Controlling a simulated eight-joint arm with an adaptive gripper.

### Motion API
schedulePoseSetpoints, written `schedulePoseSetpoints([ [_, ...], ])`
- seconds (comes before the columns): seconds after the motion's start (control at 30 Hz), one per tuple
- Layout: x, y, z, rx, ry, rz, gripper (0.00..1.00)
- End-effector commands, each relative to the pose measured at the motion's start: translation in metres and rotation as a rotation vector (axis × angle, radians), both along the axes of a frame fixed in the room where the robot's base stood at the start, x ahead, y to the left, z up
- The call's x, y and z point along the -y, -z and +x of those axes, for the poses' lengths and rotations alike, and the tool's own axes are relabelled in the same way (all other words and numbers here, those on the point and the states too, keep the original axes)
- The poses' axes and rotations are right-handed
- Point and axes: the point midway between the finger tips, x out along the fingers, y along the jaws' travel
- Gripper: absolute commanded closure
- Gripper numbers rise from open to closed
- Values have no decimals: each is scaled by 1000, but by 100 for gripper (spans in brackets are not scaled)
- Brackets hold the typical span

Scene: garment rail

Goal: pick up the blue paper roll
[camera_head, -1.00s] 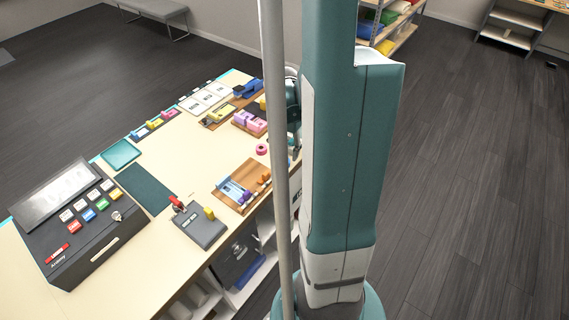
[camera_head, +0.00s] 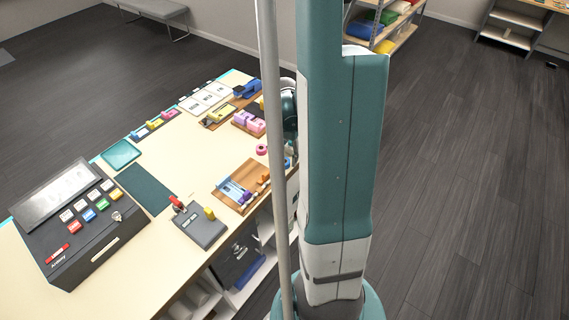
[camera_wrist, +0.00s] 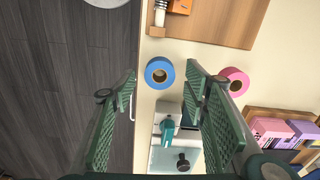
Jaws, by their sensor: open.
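The blue paper roll (camera_wrist: 150,73) lies flat on the pale table top in the wrist view, its round hole facing up. My gripper (camera_wrist: 161,72) is open, with one green finger on each side of the roll in the picture. The fingers are apart from the roll, with nothing between them. How far the fingertips are above the roll I cannot tell. In the head view my arm and a grey pole hide the gripper. A small patch of blue (camera_head: 287,162) shows beside my arm there; I cannot tell if it is the roll.
A pink roll (camera_wrist: 235,75) lies just right of my right finger. A grey device with a teal part (camera_wrist: 169,130) stands below the blue roll. A wooden board (camera_wrist: 215,30) is above, another with pink and purple dispensers to the right. The table's edge runs close left of the roll.

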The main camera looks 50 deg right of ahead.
Motion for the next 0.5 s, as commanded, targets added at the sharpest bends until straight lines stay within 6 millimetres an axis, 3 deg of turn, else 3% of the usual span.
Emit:
schedulePoseSetpoints([
  [0.2,0,15,0,0,0,0,55],
  [0.5,0,20,-1,0,0,0,55],
])
